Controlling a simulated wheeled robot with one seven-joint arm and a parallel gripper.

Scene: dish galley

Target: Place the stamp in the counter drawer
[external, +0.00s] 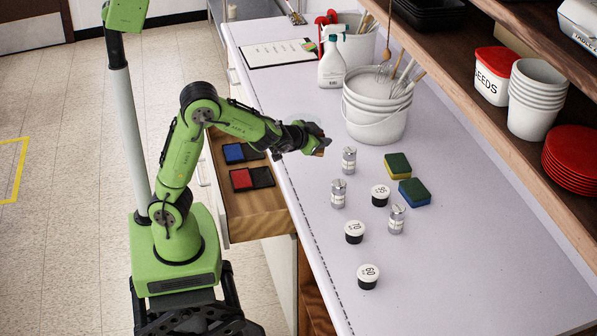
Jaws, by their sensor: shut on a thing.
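My gripper (317,141) is held above the counter's left edge, in front of the white buckets. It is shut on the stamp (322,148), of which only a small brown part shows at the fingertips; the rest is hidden. The counter drawer (254,221) stands pulled out to the left below the counter edge, with a wooden inside. In it lie a blue and black ink pad (234,153) and a red and black ink pad (241,179). My forearm passes over the drawer's far end and hides part of it.
On the counter (450,270) stand several small metal shakers (338,193) and black-and-white round timers (368,276). Two sponges (397,166) lie beyond them. White buckets (375,115) with utensils and a spray bottle (331,68) stand farther back. The drawer's near part is clear.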

